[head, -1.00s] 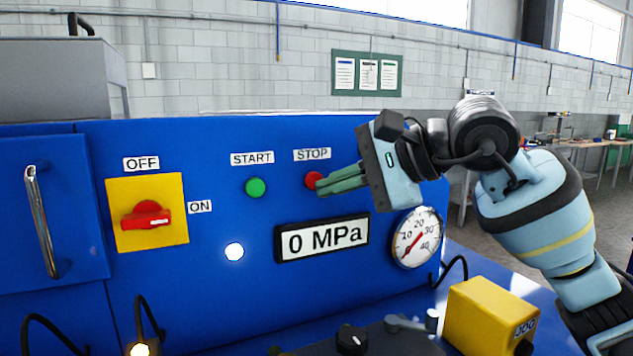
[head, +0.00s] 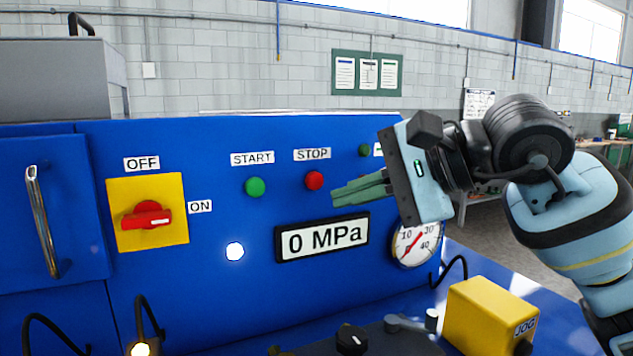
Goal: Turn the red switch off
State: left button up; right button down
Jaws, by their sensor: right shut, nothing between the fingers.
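The red switch (head: 147,218) is a rotary knob on a yellow square plate (head: 123,187) at the left of the blue panel. Its handle lies nearly level, with the white mark at the right end, toward the ON label (head: 200,207). The OFF label (head: 141,163) is above the plate. My right gripper (head: 334,197) is shut and empty, its green fingers pointing left, just right of and below the red STOP button (head: 314,181). It is well to the right of the switch. My left gripper is not in view.
The blue panel (head: 200,300) also has a green START button (head: 255,187), a lit white lamp (head: 235,252), a display reading 0 MPa (head: 323,239) and a gauge (head: 428,240) partly behind my gripper. A yellow JOG box (head: 480,312) stands at lower right. A metal door handle (head: 41,222) sticks out at left.

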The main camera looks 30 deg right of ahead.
aim_at(148, 215)
jog(key=k+l, duration=0.8)
jog(key=l, duration=0.1)
